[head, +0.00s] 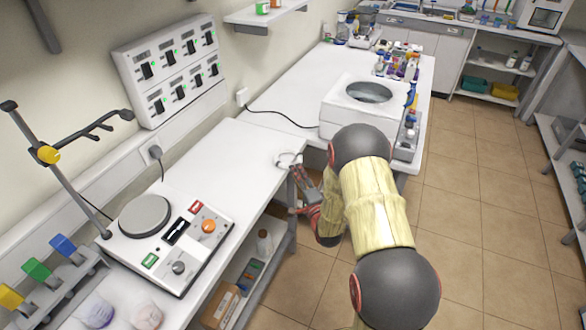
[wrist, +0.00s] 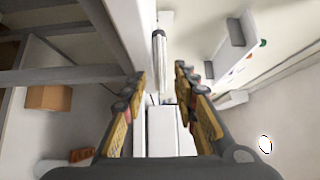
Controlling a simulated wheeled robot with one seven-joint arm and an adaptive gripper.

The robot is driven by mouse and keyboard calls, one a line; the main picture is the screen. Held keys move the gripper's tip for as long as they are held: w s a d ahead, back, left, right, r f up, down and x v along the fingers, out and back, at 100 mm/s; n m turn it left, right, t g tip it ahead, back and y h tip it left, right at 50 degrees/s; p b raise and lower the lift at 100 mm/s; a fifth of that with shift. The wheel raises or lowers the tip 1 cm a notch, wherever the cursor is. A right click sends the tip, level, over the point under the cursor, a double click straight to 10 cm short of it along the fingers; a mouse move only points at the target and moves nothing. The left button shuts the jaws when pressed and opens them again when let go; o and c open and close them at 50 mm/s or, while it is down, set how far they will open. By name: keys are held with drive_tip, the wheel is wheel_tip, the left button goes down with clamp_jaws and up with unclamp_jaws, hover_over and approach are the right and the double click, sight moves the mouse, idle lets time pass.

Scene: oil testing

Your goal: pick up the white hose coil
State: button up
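The white hose coil (head: 287,160) lies at the right end of the near white worktop (head: 225,155), close to its edge. My gripper (head: 299,182) is just below and to the right of the coil in the head view, by the worktop's end. The wrist view shows its two fingers (wrist: 160,103) spread apart with a clear gap. I see nothing held between them. I cannot make out the coil in the wrist view. Whether the fingers touch the coil cannot be told.
A hotplate device (head: 170,240) stands at the worktop's left, with a clamp stand (head: 60,180) behind it. A white machine with a round lid (head: 365,105) sits on the far table. A shelf (head: 262,255) lies under the worktop. Tiled floor (head: 480,220) is free at right.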

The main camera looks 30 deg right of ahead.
sight(294, 164)
drive_tip(key=shift+w+d+b, duration=0.2)
drive_tip(key=shift+w+b, duration=0.5)
drive_tip(key=shift+w, duration=0.95)
clamp_jaws()
drive_tip(key=shift+r+p, duration=0.75)
drive_tip(key=shift+r, duration=0.6)
drive_tip(key=shift+f, duration=0.1)
drive_tip(key=s+a+r+p, duration=0.1)
drive_tip(key=s+r+p, duration=0.1)
drive_tip(key=s, duration=0.5)
drive_tip(key=s+r+p, duration=0.2)
drive_tip(key=s+r, duration=0.1)
drive_tip(key=s, duration=0.4)
drive_tip(key=shift+a, duration=0.35)
